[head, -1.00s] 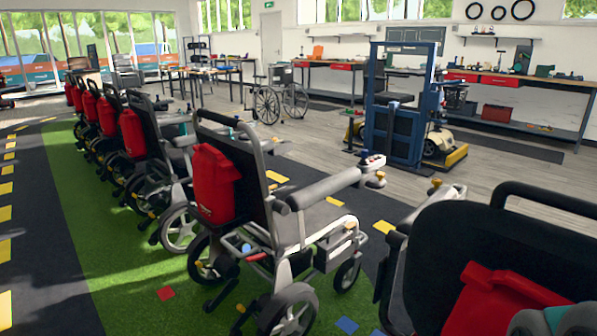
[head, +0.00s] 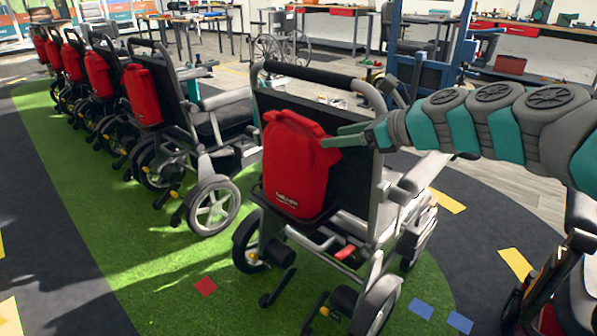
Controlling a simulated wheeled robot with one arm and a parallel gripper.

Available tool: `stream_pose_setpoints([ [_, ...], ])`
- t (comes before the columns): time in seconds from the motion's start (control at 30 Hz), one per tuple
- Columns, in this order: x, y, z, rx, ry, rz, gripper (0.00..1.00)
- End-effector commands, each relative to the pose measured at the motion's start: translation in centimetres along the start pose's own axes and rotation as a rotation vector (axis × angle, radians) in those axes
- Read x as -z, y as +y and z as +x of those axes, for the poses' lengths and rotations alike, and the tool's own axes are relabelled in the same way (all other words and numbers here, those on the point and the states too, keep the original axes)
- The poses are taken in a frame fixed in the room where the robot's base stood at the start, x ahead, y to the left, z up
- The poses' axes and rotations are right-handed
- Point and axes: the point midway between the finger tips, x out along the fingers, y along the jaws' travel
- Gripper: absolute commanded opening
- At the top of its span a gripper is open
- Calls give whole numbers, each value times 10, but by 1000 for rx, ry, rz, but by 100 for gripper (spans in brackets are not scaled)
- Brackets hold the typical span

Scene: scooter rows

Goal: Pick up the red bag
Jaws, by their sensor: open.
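Several red bags hang on the backs of wheelchairs. The nearest red bag (head: 297,165) hangs on the black backrest of the closest wheelchair (head: 315,88), in the middle of the head view. My gripper (head: 338,136), with slim green fingers, reaches in from the right at this bag's upper right side. It is open and its fingertips are at or very near the bag's edge; I cannot tell whether they touch. Another red bag (head: 142,95) hangs on the wheelchair to the left, and more follow in the row behind it.
Wheelchairs stand in a row on a green strip (head: 130,260) with dark floor on both sides. A blue frame (head: 420,75) and workbenches (head: 530,75) are at the back right. A dark object at the lower right edge is cut off.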

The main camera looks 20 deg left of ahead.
Motion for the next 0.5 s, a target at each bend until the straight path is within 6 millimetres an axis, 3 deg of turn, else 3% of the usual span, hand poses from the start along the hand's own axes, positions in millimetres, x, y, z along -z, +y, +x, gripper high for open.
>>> stream_pose_setpoints([
  [0.17, -10, -16, 11, 20, -36, 92, 62],
  [0.5, -34, -18, 63, 20, -34, 90, 62],
])
